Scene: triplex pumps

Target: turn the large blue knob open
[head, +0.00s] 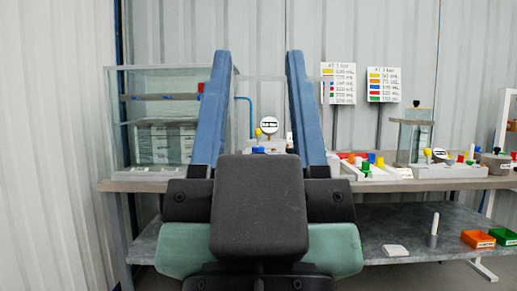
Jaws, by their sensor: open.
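My gripper (258,56) fills the middle of the head view, pointing away toward the bench. Its two long blue fingers stand wide apart with nothing held between them. Through the gap I see a pump part with a small blue piece (258,150) below a yellow knob (258,132). I cannot tell which of these blue pieces is the large knob. My gripper is apart from all of them and hides part of the bench.
A clear tank (160,118) stands at the left of the bench (455,184), a smaller tank (414,140) at the right. Two label signs (338,83) stand behind. Red, yellow and green knobs crowd the right side. The lower shelf (385,222) holds orange and green trays.

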